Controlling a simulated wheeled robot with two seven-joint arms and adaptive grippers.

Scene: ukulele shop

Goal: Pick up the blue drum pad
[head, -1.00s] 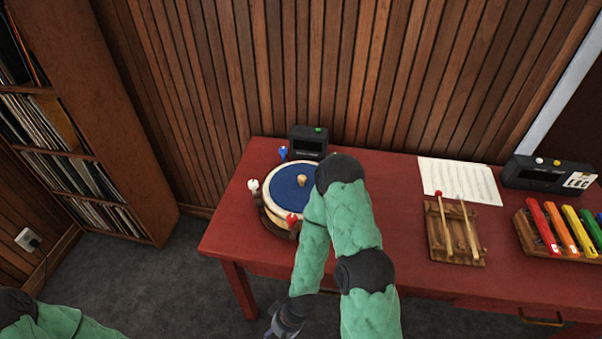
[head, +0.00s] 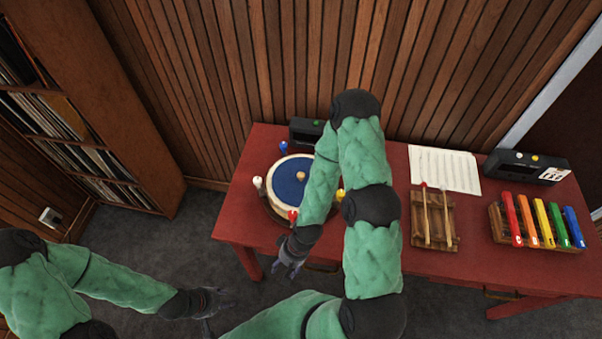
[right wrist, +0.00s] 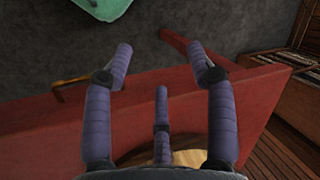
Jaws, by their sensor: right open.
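The blue drum pad (head: 286,186) is the round blue top, with a small wooden knob at its middle, of a pale-rimmed drum at the left end of the red table. Coloured pegs stand around it. My right forearm hides its right edge. My right gripper (head: 285,262) is open and empty at the table's front edge, in front of the drum. In the right wrist view its fingers (right wrist: 163,70) are spread, with part of the pale drum rim (right wrist: 188,157) low behind them. My left gripper (head: 222,308) hangs over the floor, left of the table, its fingers apart and empty.
The red table (head: 385,240) also holds a dark box (head: 305,130) behind the drum, a sheet of music (head: 445,168), a wooden block with two mallets (head: 434,220), a xylophone (head: 537,222) and a black device (head: 523,167). A record shelf (head: 90,120) stands left.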

